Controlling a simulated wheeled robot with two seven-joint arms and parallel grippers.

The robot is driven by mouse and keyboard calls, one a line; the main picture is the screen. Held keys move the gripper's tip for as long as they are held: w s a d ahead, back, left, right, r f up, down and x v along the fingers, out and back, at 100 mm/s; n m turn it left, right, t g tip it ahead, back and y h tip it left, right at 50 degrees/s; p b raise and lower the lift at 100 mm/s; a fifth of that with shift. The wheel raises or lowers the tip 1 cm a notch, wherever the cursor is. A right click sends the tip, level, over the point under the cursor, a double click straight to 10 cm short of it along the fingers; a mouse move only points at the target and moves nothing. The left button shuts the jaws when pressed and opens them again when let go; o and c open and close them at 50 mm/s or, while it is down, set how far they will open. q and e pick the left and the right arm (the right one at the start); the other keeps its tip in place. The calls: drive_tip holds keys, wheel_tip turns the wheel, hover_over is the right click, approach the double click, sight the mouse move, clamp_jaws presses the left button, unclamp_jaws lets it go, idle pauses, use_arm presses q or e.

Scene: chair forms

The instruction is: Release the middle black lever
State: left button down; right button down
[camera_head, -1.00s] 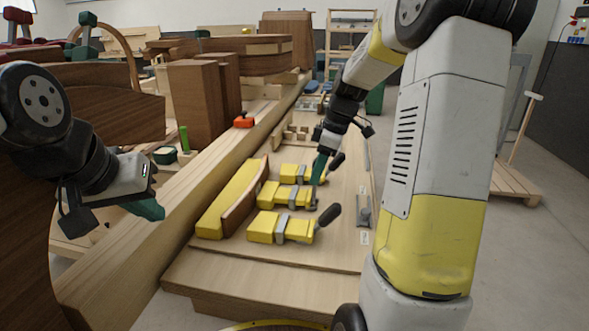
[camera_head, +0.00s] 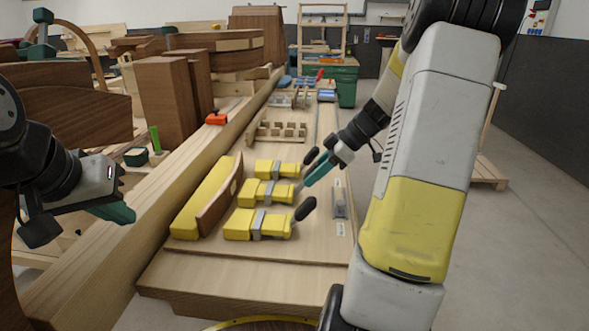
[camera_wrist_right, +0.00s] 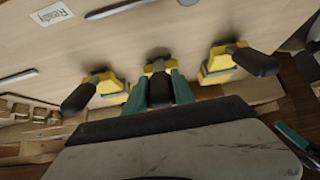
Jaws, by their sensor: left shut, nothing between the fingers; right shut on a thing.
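Three yellow clamps with black levers stand in a row on the wooden board. The near clamp (camera_head: 255,224) and its lever (camera_head: 305,208) and the far clamp (camera_head: 277,169) and its lever (camera_head: 311,156) are free. My right gripper (camera_head: 310,180) reaches in from the right at the middle clamp (camera_head: 265,193). In the right wrist view its teal fingers (camera_wrist_right: 160,88) are shut around the middle black lever (camera_wrist_right: 160,90), between the two outer levers. The fingers mostly hide this lever in the head view. My left gripper (camera_head: 122,212) is shut and empty, far left of the clamps.
A curved brown wooden piece (camera_head: 218,198) and a yellow block (camera_head: 200,198) lie left of the clamps. A grey metal part (camera_head: 339,203) lies to their right. A notched wooden rack (camera_head: 277,132) stands behind. The board's front is clear.

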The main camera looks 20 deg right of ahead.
drive_tip(key=shift+d+f, duration=0.15)
drive_tip(key=shift+d, duration=0.05)
drive_tip(key=c, duration=1)
unclamp_jaws()
drive_tip(key=shift+a, duration=0.1)
drive_tip(key=shift+c, duration=0.2)
drive_tip(key=v, duration=0.8)
drive_tip(key=shift+a, duration=0.2)
drive_tip(key=s+a+r+m+t+h, duration=0.1)
drive_tip(key=s+a+r+m+h, duration=0.1)
drive_tip(key=s+a+m, duration=0.4)
drive_tip(key=s+a+r+m+t+h, duration=0.2)
drive_tip(key=s+a+m, duration=0.4)
drive_tip(key=s+a, duration=0.4)
drive_tip(key=shift+s+r+m+h, duration=0.4)
drive_tip(key=shift+s+r+h, duration=0.25)
drive_tip(key=shift+s, duration=0.55)
